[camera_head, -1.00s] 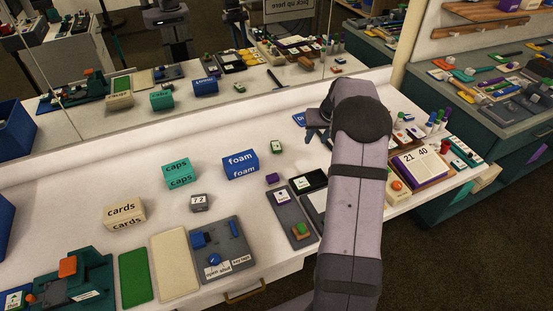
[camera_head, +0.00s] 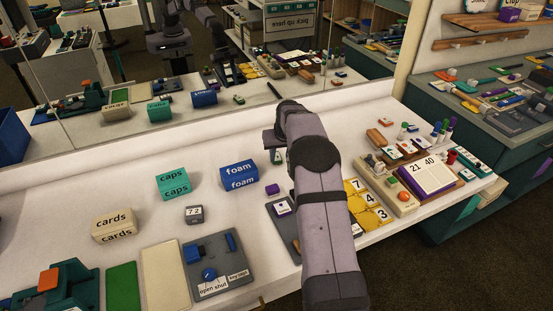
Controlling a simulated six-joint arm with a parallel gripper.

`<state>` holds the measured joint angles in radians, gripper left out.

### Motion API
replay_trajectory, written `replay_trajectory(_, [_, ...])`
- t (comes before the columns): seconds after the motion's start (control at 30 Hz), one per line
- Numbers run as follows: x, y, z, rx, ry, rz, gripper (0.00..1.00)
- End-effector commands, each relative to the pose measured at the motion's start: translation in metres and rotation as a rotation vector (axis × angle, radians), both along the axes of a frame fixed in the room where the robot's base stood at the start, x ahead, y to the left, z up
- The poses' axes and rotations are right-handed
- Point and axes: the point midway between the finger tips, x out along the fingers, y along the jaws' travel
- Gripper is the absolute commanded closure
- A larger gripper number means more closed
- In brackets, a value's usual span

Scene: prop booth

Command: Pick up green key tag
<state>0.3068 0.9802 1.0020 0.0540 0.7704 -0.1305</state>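A small green piece with a white label (camera_head: 276,157) stands on the white counter, right of the blue foam box. It looks like the green key tag, though it is too small to be sure, and my arm partly covers it. My gripper (camera_head: 269,140) shows as a dark shape just above and behind it, mostly hidden by my wrist. I cannot tell whether its fingers are apart or whether they touch the piece.
The blue foam box (camera_head: 239,174), teal caps box (camera_head: 172,184), cards box (camera_head: 114,224) and a purple block (camera_head: 272,189) stand nearby. A grey panel (camera_head: 228,248) with a dial lies in front. Yellow number tiles (camera_head: 369,214) lie right of my arm. A mirror backs the counter.

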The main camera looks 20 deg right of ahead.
Motion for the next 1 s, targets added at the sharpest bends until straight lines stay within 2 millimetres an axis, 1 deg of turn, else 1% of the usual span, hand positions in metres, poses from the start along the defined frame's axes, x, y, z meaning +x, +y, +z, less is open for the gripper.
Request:
replay_trajectory(0.17, [0.001,0.000,-0.004,0.000,0.000,0.000,0.66])
replay_trajectory(0.47, [0.010,-0.001,-0.035,0.000,0.000,0.000,0.66])
replay_trajectory(0.6, [0.014,-0.002,-0.045,0.000,-0.001,0.000,0.66])
replay_trajectory(0.73, [0.015,-0.002,-0.049,0.000,-0.001,0.000,0.66])
replay_trajectory(0.97, [0.016,-0.002,-0.050,0.000,-0.002,0.000,0.66])
replay_trajectory(1.0, [0.016,-0.002,-0.050,0.000,-0.001,0.000,0.75])
